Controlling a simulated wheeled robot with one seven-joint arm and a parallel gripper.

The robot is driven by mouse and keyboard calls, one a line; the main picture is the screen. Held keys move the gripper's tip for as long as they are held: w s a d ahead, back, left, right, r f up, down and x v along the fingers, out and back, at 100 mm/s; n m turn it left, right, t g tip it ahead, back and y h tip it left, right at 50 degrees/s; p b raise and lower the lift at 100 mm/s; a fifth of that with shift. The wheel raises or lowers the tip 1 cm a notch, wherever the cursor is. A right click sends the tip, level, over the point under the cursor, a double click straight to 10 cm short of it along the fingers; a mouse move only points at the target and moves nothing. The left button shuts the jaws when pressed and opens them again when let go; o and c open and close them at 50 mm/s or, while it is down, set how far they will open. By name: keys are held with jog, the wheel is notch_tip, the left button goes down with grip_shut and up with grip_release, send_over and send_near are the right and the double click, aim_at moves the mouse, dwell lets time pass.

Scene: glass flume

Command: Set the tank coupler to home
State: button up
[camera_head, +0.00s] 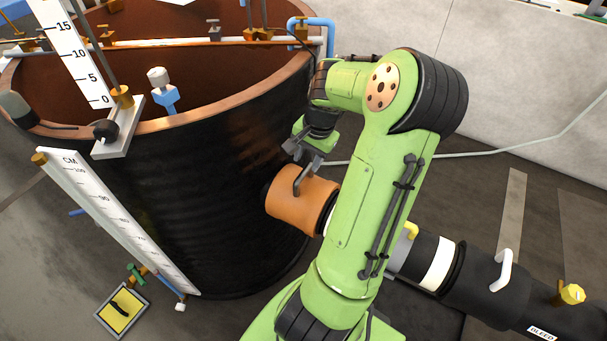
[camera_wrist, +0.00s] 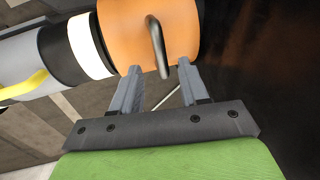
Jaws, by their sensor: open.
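The tank coupler (camera_head: 312,207) is an orange cylinder with a bent grey handle (camera_head: 300,180), low on the dark tank's right side. In the wrist view the orange coupler (camera_wrist: 190,28) fills the top middle, and its grey handle (camera_wrist: 157,45) points down. My gripper (camera_head: 308,157) is just above the coupler, beside the handle. In the wrist view my gripper (camera_wrist: 160,66) is open, and the handle's lower end appears between its two fingers. I cannot tell whether either finger touches it. My arm hides part of the coupler's right end in the head view.
The round black tank (camera_head: 190,190) with a copper rim stands left of my arm. A white scale board (camera_head: 115,220) leans on its front. A black pipe (camera_head: 490,285) with a white handle (camera_head: 503,268) and yellow knob (camera_head: 571,294) runs right. Floor is open at upper right.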

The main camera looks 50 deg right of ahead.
aim_at(304, 173)
jog(key=f, duration=0.2)
jog(key=w+f+b, duration=0.1)
jog(key=f, duration=0.2)
jog(key=shift+f, duration=0.1)
jog(key=shift+a, duration=0.1)
jog(key=shift+c, duration=0.2)
grip_shut()
